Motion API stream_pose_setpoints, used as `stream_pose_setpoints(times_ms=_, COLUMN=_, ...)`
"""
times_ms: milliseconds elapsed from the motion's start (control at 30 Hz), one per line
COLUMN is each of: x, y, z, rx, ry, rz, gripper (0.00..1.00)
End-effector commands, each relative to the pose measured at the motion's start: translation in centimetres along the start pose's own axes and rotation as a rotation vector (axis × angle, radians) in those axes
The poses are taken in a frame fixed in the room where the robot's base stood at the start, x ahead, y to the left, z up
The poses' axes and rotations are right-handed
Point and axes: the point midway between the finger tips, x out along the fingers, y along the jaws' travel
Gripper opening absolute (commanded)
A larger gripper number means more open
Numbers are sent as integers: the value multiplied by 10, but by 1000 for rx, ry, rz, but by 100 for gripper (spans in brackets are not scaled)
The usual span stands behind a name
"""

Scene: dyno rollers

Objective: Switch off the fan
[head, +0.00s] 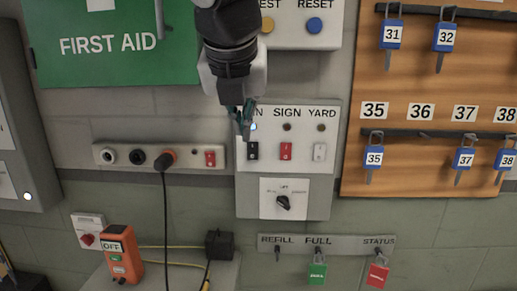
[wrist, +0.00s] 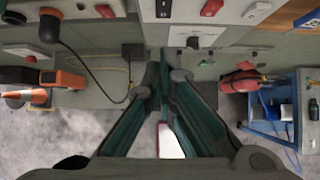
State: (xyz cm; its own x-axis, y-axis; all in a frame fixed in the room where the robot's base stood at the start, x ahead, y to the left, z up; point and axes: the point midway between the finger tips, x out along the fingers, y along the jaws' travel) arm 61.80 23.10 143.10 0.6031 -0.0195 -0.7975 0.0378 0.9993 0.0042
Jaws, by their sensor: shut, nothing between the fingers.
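A pale switch panel (head: 328,112) on the wall has three rocker switches under labels, of which SIGN and YARD read in full. The first label is partly hidden by my gripper and only its end, "N", shows. Below it is a black rocker switch (head: 252,151), which also shows at the top of the wrist view (wrist: 163,8). A small lamp (head: 254,127) above it looks lit bluish. My gripper (head: 245,134) is shut and empty, pointing down just above or in front of the black switch. I cannot tell whether it touches the switch.
The red SIGN switch (head: 286,151) and white YARD switch (head: 319,152) sit close to the right. A rotary knob (head: 284,202) is below. A socket strip (head: 125,155) with a plugged-in cable is left. A key board (head: 420,75) with blue padlocks hangs right.

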Motion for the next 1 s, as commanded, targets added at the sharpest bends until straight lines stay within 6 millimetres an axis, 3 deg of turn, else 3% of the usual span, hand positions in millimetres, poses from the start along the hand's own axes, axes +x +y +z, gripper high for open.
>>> stream_pose_setpoints(times_ms=33, x=9, y=0, z=2, rx=4, ry=-2, rz=1, gripper=0)
stream_pose_setpoints(times_ms=167, x=13, y=1, z=1, rx=7, ry=-1, rz=2, gripper=0)
stream_pose_setpoints(times_ms=533, x=8, y=3, z=-13, rx=-1, ry=1, rz=-2, gripper=0)
stream_pose_setpoints(times_ms=1000, x=5, y=4, z=-15, rx=-3, ry=1, rz=-3, gripper=0)
